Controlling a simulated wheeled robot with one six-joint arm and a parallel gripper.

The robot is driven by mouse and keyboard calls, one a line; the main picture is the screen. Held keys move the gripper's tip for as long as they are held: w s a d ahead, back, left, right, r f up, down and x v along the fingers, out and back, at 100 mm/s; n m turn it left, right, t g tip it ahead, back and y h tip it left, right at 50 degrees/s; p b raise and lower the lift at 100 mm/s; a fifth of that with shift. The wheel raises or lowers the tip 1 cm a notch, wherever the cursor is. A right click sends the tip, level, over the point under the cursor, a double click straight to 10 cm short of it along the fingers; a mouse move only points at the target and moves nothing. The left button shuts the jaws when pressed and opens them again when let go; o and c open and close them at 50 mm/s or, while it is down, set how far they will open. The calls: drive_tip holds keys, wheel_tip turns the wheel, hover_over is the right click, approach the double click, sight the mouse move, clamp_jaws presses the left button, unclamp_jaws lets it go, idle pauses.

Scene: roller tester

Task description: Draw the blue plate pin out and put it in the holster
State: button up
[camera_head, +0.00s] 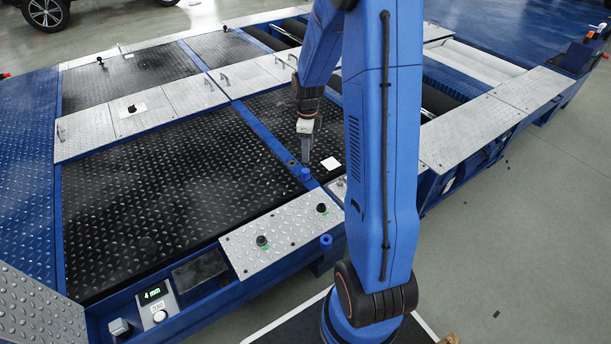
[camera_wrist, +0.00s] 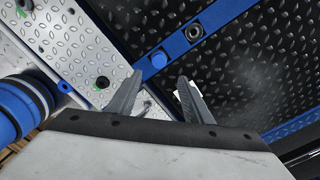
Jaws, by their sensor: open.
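The blue plate pin (camera_head: 305,173) stands in the blue beam between the dark plates. In the wrist view its round blue head (camera_wrist: 158,60) shows just past the fingertips, with a dark-holed bushing (camera_wrist: 194,33) beside it on the beam. My gripper (camera_head: 307,158) is over the beam, close to the pin. Its two grey fingers (camera_wrist: 160,77) are apart with nothing between them, and the pin head lies ahead of the gap. A blue round socket (camera_head: 326,241), which looks like the holster, sits at the near edge of the bright plate.
Two black knobs (camera_head: 322,208) (camera_head: 262,241) stand up from the near bright tread plate (camera_head: 285,232). A white card (camera_head: 330,163) lies on the dark plate right of the pin. A display (camera_head: 153,293) reading 4 mm is at the front left. The dark plate (camera_head: 160,205) left of the beam is mostly clear.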

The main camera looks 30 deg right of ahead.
hover_over(306, 170)
drive_tip(key=f, duration=0.5)
drive_tip(key=shift+s+d, duration=0.15)
drive_tip(key=shift+d, duration=0.05)
drive_tip(key=shift+a+f, duration=0.15)
drive_tip(key=shift+f, duration=1.2)
drive_tip(key=shift+a+f, duration=0.1)
drive_tip(key=shift+f, duration=1.2)
clamp_jaws()
